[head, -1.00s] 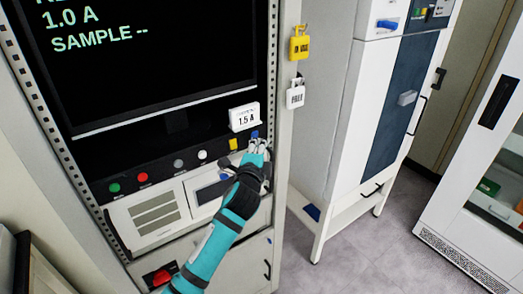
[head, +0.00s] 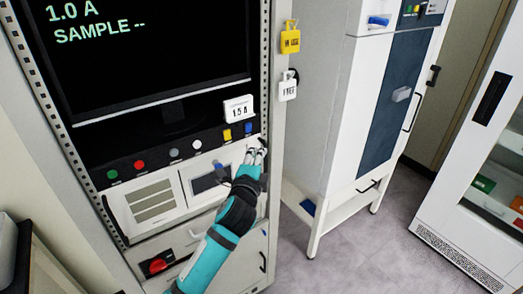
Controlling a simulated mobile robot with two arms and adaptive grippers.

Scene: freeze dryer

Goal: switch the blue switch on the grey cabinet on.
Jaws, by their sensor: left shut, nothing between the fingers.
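The grey cabinet (head: 278,70) is a tall rack on the left with a dark screen. On the dark strip below the screen, the small blue switch (head: 249,128) is at the right end, right of a yellow switch (head: 227,134). Whether it is on is too small to tell. My left gripper (head: 257,148) is shut and empty, just below and slightly right of the blue switch, with a small gap showing between them. My teal left arm comes up from the bottom. My right gripper is not in view.
White, grey, red and green buttons (head: 112,174) sit further left on the strip. A white "1.5 A" card (head: 238,109) stands just above the switches. Yellow (head: 290,40) and white (head: 288,90) padlock-like tags hang at right. A white cabinet (head: 322,110) stands beyond.

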